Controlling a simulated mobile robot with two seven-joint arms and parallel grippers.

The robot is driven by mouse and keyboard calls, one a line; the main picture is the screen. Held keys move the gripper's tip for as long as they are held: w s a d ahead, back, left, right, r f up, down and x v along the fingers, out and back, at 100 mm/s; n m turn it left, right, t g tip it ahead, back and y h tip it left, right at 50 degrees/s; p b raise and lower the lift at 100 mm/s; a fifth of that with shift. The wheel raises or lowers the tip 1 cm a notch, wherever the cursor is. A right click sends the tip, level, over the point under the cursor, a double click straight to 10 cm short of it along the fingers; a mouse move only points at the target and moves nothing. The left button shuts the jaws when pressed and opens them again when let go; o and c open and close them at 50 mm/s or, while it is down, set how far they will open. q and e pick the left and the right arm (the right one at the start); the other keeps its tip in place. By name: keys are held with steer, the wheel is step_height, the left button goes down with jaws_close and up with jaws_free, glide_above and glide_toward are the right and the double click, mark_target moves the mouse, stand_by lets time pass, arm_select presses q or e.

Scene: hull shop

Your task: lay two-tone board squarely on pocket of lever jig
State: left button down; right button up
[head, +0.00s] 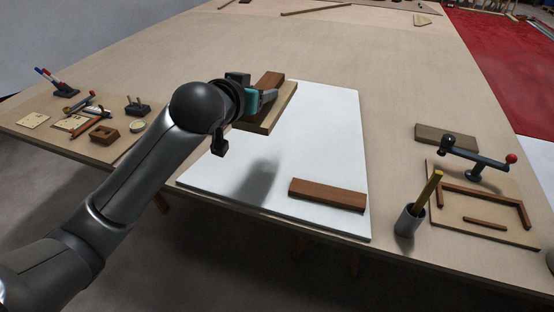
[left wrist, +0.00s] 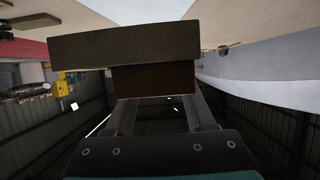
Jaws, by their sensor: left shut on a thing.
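My left gripper (head: 264,96) is shut on the two-tone board (head: 284,105), which has a dark brown strip along a wider light tan part. In the left wrist view the board (left wrist: 125,48) spans the fingers (left wrist: 157,110), with its dark brown part between them. The board appears raised over the far left of the white sheet, since a shadow lies apart on the sheet. The lever jig (head: 447,227) is at the right, with brown strips around its pocket (head: 475,208) and a red-knobbed lever (head: 480,157) over its back. The pocket looks empty. My right gripper is out of view.
A reddish-brown plank (head: 328,194) lies on the white sheet (head: 310,130). A cup with a yellow stick (head: 408,222) stands just left of the jig; a flat brown block (head: 445,136) lies behind it. Small tools (head: 92,113) lie at the left. The back table is mostly clear.

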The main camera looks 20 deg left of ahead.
arm_select(q)
step_height(320, 180, down, 3)
steer(key=shift+f+b, duration=0.2)
steer(key=shift+b, duration=0.3)
step_height(320, 180, down, 10)
steer(key=b, duration=0.4)
steer(key=shift+f+b, duration=0.6)
steer(key=shift+f, duration=0.35)
step_height(320, 180, down, 3)
steer(key=shift+d+r+b, duration=0.1)
steer(key=shift+r+b, duration=0.1)
steer(key=shift+b, duration=0.45)
steer(key=shift+f, duration=0.45)
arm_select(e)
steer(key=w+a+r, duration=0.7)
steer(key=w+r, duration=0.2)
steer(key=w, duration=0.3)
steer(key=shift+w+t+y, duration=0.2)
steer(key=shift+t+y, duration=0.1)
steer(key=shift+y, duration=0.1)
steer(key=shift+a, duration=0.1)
